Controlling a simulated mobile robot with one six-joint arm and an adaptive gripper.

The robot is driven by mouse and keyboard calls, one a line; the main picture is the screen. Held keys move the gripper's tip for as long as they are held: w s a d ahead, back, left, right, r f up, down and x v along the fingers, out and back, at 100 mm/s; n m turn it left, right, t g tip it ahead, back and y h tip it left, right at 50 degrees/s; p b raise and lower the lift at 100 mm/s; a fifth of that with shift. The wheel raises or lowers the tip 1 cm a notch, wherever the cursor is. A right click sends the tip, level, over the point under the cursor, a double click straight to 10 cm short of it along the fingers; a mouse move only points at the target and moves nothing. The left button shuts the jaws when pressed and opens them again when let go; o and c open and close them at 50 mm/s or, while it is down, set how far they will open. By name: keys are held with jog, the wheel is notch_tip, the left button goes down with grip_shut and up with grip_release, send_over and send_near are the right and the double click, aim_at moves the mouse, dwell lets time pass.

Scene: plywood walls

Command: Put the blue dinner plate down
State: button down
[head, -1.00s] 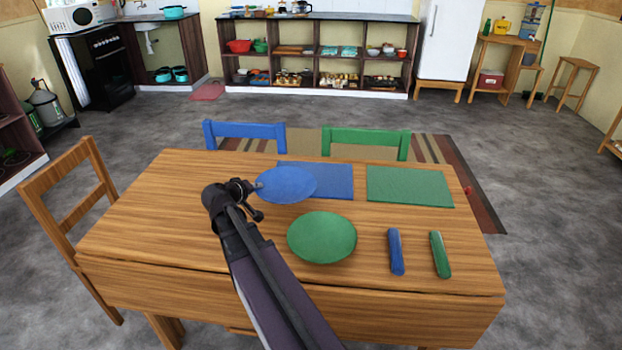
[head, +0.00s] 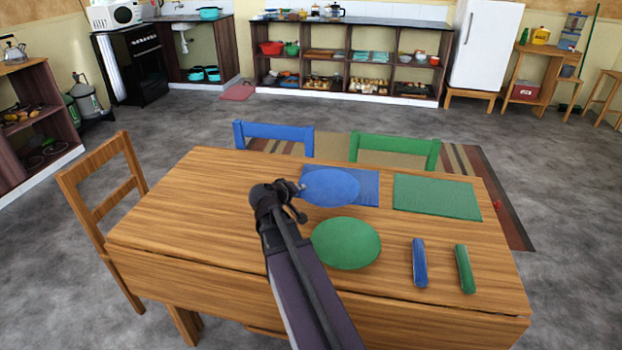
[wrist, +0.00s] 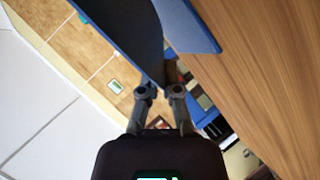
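The blue dinner plate (head: 331,188) is level and lies over the left and middle of the blue placemat (head: 367,188). My gripper (head: 300,188) is shut on the plate's left rim. In the wrist view the plate (wrist: 125,25) runs up from between my fingertips (wrist: 164,78), with the placemat (wrist: 190,28) beside it against the table. The placemat's right part and far edge show past the plate. Whether the plate touches the mat or hovers just above it, I cannot tell.
A green plate (head: 346,243) lies near my arm on the wooden table (head: 180,215). A green placemat (head: 437,197), a blue holder-like bar (head: 419,263) and a green one (head: 464,269) lie to the right. Blue (head: 273,137) and green (head: 395,151) chairs stand behind. The table's left side is clear.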

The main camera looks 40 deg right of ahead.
jog(key=w+d, duration=0.3)
jog(key=w+d+f, duration=0.1)
jog(key=w+d, duration=0.2)
jog(key=w, duration=0.1)
jog(key=w+d+b, duration=0.1)
jog(key=w+d, duration=0.2)
jog(key=shift+w+f, duration=0.2)
jog(key=shift+w, duration=0.2)
jog(key=shift+f+b, duration=1.75)
jog(key=shift+b, duration=0.15)
jog(key=shift+f, duration=0.15)
jog(key=c, duration=1.1)
grip_release()
jog(key=shift+a+r, duration=0.1)
jog(key=shift+r, duration=0.2)
jog(key=p+v, duration=0.5)
jog(key=v, duration=0.6)
jog(key=shift+s+a+r, duration=0.1)
jog(key=shift+s+a, duration=0.1)
jog(key=shift+a, duration=0.1)
